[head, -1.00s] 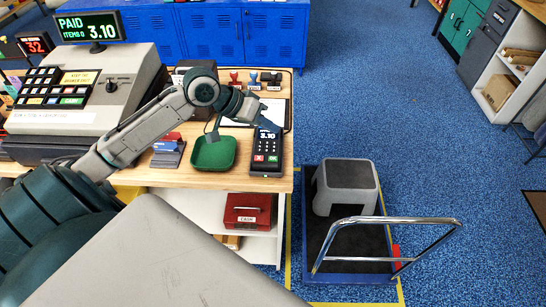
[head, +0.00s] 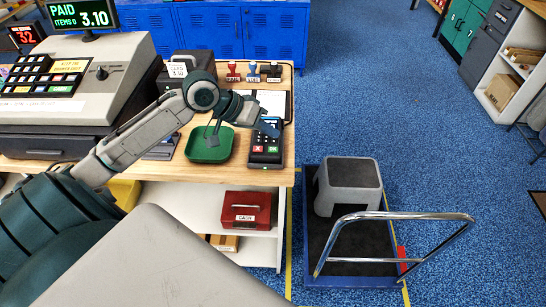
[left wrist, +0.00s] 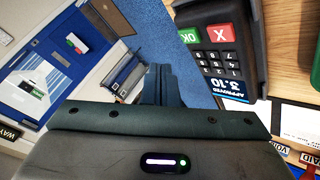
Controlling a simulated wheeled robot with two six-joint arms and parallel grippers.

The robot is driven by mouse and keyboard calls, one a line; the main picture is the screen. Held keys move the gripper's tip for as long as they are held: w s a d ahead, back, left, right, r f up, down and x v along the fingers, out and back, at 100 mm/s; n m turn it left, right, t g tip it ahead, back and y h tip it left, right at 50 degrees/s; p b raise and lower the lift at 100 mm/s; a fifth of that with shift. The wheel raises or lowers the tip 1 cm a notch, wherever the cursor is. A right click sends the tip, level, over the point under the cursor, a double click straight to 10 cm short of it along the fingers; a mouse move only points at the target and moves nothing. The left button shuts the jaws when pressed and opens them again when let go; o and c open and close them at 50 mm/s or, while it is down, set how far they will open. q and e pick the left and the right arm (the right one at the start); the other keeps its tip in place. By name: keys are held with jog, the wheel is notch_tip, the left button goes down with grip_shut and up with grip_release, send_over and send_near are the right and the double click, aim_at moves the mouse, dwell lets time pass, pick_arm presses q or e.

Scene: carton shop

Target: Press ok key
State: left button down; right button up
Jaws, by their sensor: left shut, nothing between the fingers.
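The dark card terminal (head: 266,158) lies near the right end of the counter. Its green OK key (head: 272,149) sits right of the red X key in the head view. In the left wrist view the terminal is upside down, with the OK key (left wrist: 189,36) clear and the screen (left wrist: 235,84) reading APPROVED 3.10. My right gripper is not seen.
A green tray (head: 210,146) lies left of the terminal. Stamps (head: 252,72) and a clipboard (head: 274,98) are behind it. The cash register (head: 75,85) fills the left of the counter (head: 283,162). A cart with a grey step stool (head: 348,180) stands to the right.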

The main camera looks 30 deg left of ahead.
aim_at(269, 150)
pick_arm(q)
jog(key=shift+f, duration=1.5)
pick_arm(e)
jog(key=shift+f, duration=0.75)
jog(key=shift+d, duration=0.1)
pick_arm(q)
jog(key=shift+f, duration=0.4)
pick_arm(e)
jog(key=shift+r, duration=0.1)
